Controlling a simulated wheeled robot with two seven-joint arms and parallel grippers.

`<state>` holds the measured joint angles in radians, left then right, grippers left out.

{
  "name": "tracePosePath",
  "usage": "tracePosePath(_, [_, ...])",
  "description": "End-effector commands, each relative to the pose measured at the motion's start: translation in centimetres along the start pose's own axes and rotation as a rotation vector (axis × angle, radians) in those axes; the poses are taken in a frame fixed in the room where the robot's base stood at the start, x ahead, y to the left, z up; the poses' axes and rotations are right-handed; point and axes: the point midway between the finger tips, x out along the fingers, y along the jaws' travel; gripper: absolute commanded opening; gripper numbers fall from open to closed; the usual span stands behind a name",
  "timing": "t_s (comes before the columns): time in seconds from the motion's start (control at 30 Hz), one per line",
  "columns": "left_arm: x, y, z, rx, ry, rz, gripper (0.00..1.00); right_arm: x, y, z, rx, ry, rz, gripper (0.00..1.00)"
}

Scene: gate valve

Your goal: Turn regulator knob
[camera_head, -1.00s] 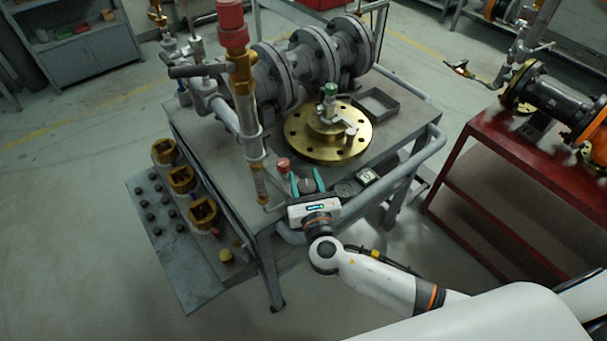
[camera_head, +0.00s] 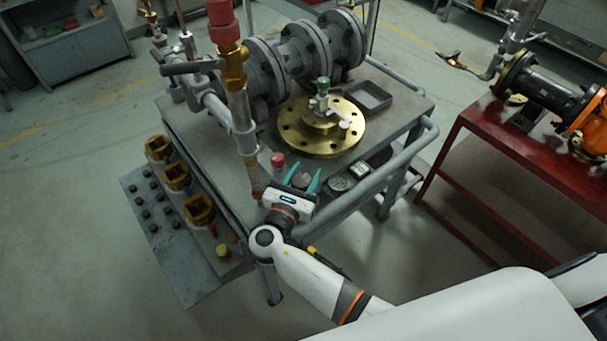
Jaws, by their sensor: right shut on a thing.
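My right gripper (camera_head: 302,179) is at the near edge of the grey steel table (camera_head: 381,143), its two teal fingers pointing away from me and a little to the right. It is shut on a small grey round part, which looks like the regulator knob (camera_head: 301,181), between the fingers; the gripper body partly hides it. A red knob (camera_head: 278,160) stands just left of the fingers. My left gripper is not in view.
A brass flange (camera_head: 295,142) with a green-topped valve is behind the gripper. A vertical pipe (camera_head: 243,125) with a red top rises close on the left. The table's grey tube rail (camera_head: 345,202) runs along the right. A red table (camera_head: 500,150) stands farther right.

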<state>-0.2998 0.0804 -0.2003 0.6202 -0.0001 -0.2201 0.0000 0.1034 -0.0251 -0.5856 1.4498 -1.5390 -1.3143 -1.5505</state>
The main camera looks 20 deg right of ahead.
Motion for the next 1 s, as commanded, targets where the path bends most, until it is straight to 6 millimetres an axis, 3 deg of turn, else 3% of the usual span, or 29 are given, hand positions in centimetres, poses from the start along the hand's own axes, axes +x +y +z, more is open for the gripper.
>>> tracePosePath(0.47, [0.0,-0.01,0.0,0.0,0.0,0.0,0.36,0.09,0.03,-0.14,0.001,0.004,0.014,0.2])
tracePosePath(0.5, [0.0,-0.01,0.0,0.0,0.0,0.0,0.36,0.09,0.03,-0.14,0.002,0.004,0.014,0.48])
tracePosePath(0.6, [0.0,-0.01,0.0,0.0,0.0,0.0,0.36,0.08,0.03,-0.12,0.001,0.003,0.013,0.64])
tracePosePath(1.0, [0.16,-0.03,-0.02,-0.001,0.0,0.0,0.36,-0.79,-0.03,0.07,0.001,0.0,0.011,0.65])
